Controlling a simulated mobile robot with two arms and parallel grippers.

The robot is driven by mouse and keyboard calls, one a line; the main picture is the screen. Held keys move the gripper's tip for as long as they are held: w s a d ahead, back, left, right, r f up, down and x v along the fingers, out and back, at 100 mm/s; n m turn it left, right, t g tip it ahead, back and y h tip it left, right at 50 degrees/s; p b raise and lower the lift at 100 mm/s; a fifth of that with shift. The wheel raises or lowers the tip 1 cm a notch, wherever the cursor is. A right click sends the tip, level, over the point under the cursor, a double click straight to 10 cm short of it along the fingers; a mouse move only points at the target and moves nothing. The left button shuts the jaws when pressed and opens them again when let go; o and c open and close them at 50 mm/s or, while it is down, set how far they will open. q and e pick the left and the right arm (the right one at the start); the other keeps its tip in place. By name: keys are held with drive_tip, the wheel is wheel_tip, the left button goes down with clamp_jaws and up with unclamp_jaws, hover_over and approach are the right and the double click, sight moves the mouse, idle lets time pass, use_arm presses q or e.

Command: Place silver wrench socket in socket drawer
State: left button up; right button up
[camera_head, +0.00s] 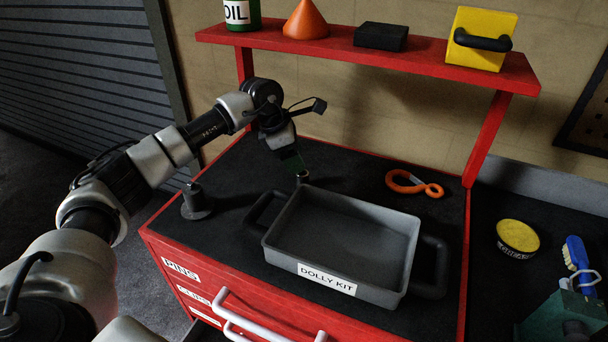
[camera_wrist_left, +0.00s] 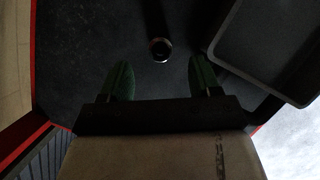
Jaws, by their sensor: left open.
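A small dark metallic cylinder with a round, ringed top, which looks like the silver wrench socket (camera_head: 302,178), stands on the black top of the red cabinet, behind the grey tray. In the left wrist view the socket (camera_wrist_left: 160,49) lies just ahead of and between the fingertips, apart from both. My left gripper (camera_head: 297,168) is open and empty, with green fingers pointing down beside the socket; both fingers show in the left wrist view (camera_wrist_left: 161,72). Red drawers on the cabinet front carry labels (camera_head: 180,270) reading PINS and CLIPS; a lower label is not readable. My right gripper is not seen.
A grey DOLLY KIT tray (camera_head: 385,285) with black handles fills the middle of the top. A dark stepped pin (camera_head: 195,203) stands at left, an orange hook (camera_head: 413,185) at right. A red shelf (camera_head: 400,62) overhangs the back. A pale handle (camera_head: 250,322) juts out in front.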

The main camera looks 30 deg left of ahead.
sight(303, 173)
use_arm(q)
drive_tip(key=p+x, duration=0.2)
drive_tip(key=x, duration=0.4)
drive_tip(key=shift+f, duration=0.2)
drive_tip(key=c, duration=1.1)
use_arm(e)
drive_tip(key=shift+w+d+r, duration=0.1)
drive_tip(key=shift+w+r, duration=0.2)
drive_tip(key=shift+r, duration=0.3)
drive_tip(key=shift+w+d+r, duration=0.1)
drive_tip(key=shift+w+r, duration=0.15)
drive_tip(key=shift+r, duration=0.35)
use_arm(q)
drive_tip(key=shift+r, duration=0.1)
drive_tip(key=shift+c, duration=0.2)
